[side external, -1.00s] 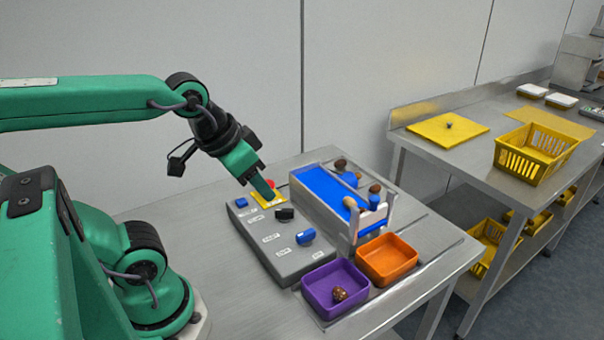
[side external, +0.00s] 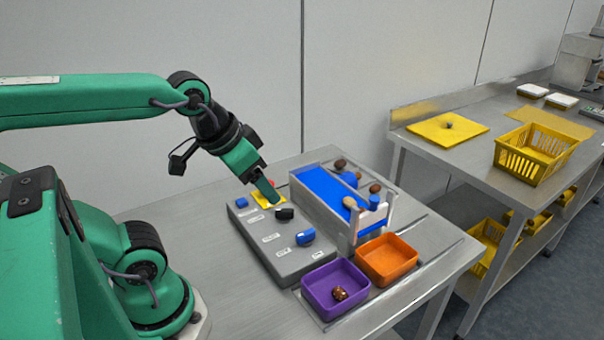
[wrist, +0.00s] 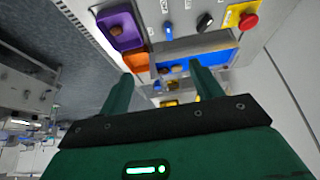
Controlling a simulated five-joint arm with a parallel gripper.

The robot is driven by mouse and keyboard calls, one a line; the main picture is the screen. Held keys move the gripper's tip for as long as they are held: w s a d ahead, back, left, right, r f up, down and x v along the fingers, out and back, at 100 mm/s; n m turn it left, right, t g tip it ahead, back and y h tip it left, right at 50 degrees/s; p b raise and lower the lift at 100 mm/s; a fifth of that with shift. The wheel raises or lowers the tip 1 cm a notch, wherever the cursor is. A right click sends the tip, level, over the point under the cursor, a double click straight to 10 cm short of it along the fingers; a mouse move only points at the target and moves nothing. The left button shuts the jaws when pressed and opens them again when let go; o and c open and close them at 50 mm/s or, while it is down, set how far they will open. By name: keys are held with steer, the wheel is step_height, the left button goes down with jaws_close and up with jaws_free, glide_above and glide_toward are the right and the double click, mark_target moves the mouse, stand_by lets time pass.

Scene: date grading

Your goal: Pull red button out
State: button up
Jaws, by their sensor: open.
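The red button (wrist: 249,20) sits on a yellow plate (wrist: 234,14) at the top right of the wrist view. In the side view the yellow plate (side external: 262,203) is at the far end of the grey control box (side external: 290,261), and my gripper mostly hides the button. My gripper (side external: 269,191) is low over that end of the box, pointing down. In the wrist view its two fingers (wrist: 166,76) are apart with nothing held, and the button lies beyond the right finger. I cannot tell whether a finger touches the button.
A black knob (side external: 285,214) and blue knob (side external: 306,237) stand on the box. The blue conveyor (side external: 325,188), carrying several dates, runs close to my gripper's right. A purple tray (side external: 321,305) holding a date and an empty orange tray (side external: 387,259) are in front.

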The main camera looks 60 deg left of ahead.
steer(key=w+a+f+n+g, duration=0.25)
steer(key=w+a+n, duration=0.35)
steer(key=w+a, duration=0.35)
steer(key=w+a+f+n+g, duration=0.1)
steer(key=a+f, duration=0.1)
steer(key=a, duration=0.2)
steer(key=w+a+f+n+g, duration=0.1)
steer(key=a+f+n, duration=0.1)
steer(key=a, duration=0.3)
steer(key=w+a+f+n+g, duration=0.1)
steer(key=a+f+n, duration=0.1)
steer(key=a, duration=0.2)
steer(key=shift+w+a+f, duration=0.15)
steer(key=shift+a+f, duration=0.15)
steer(key=shift+f, duration=0.05)
steer(key=shift+a+f, duration=0.15)
steer(key=shift+a, duration=0.05)
steer(key=shift+f, duration=3.9)
